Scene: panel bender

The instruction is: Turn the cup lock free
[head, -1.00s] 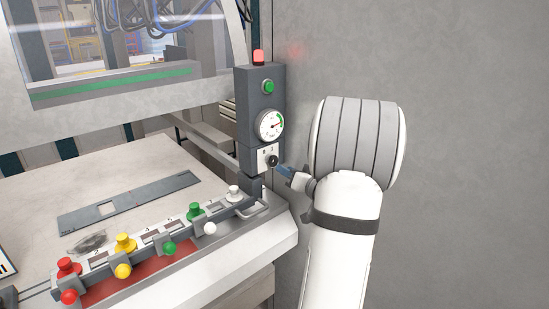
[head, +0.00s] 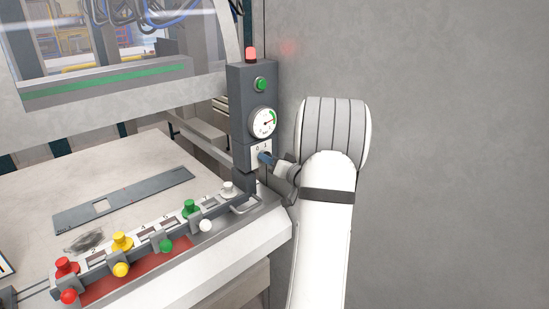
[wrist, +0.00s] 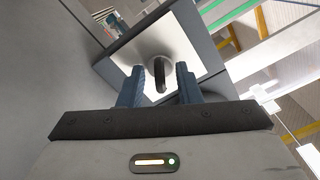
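A dark rotary knob (wrist: 161,75) with a raised grip bar sits on a white plate (head: 255,151) marked 0 and 1; I take it as the cup lock. The plate is low on a dark grey control post (head: 242,120). In the wrist view, my gripper (wrist: 160,67) is open, with one blue finger on each side of the knob and gaps showing between. I cannot tell how far the fingertips reach along the knob. In the head view, my gripper (head: 270,159) comes from the right and its fingertips largely hide the knob.
Above the plate are a gauge (head: 263,121), a green button (head: 261,84) and a red lamp (head: 251,55). A row of coloured knobs, including a white one (head: 228,188), and a metal handle (head: 246,204) lie below left. The grey wall (head: 430,130) is clear.

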